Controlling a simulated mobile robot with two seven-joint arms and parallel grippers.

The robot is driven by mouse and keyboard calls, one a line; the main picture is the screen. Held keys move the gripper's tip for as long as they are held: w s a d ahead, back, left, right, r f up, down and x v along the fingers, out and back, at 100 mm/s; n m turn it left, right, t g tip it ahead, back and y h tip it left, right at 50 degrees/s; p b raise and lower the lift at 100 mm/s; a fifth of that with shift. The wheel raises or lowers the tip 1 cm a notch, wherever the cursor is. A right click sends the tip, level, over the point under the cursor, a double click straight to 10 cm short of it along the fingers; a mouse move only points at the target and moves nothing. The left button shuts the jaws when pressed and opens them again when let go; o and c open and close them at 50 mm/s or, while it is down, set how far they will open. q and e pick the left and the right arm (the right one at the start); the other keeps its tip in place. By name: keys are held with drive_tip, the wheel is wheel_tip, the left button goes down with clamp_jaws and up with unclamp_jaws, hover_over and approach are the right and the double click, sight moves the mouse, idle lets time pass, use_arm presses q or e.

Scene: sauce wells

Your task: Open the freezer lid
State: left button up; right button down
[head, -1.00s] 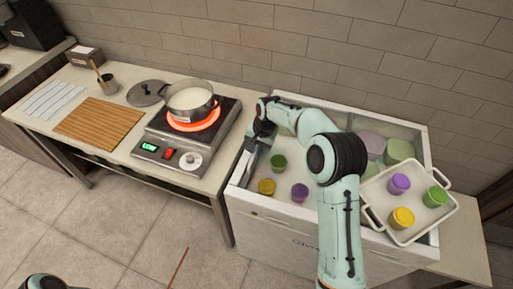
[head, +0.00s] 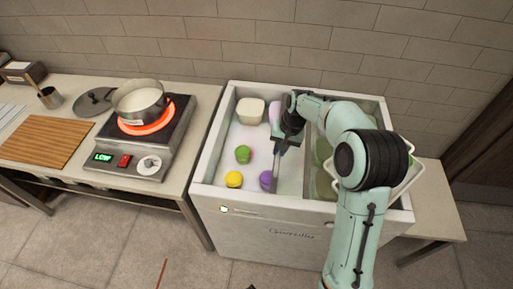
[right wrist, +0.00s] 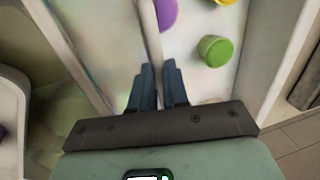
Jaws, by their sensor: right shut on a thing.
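The white chest freezer (head: 255,210) stands against the wall. Its left part is uncovered and shows frosty white inside. The sliding lid's grey edge strip (head: 275,180) runs front to back near the freezer's middle, with see-through panes to its right. My right gripper (head: 283,148) reaches down onto this edge strip and is shut on it. In the right wrist view the two blue-grey fingers (right wrist: 158,88) meet at the pale edge strip (right wrist: 151,32). My arm hides much of the freezer's right part. My left gripper is not in view.
Inside the freezer are a green tub (head: 243,154), a yellow tub (head: 233,179), a purple tub (head: 265,180) and a cream container (head: 250,112). A white tray (head: 411,176) is partly behind my arm. A pot (head: 139,100) stands on a glowing hotplate at left.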

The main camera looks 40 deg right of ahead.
sight(293, 162)
drive_tip(key=s+d, duration=0.3)
drive_tip(key=shift+s+d, duration=0.1)
drive_tip(key=shift+s, duration=0.3)
drive_tip(key=c, duration=1.1)
unclamp_jaws()
drive_tip(key=shift+r, duration=0.1)
drive_tip(key=r, duration=0.4)
drive_tip(key=s+d+r+p, duration=0.1)
drive_tip(key=r, duration=0.3)
drive_tip(key=s+r, duration=0.1)
drive_tip(key=r, duration=0.4)
drive_tip(key=shift+d, duration=0.35)
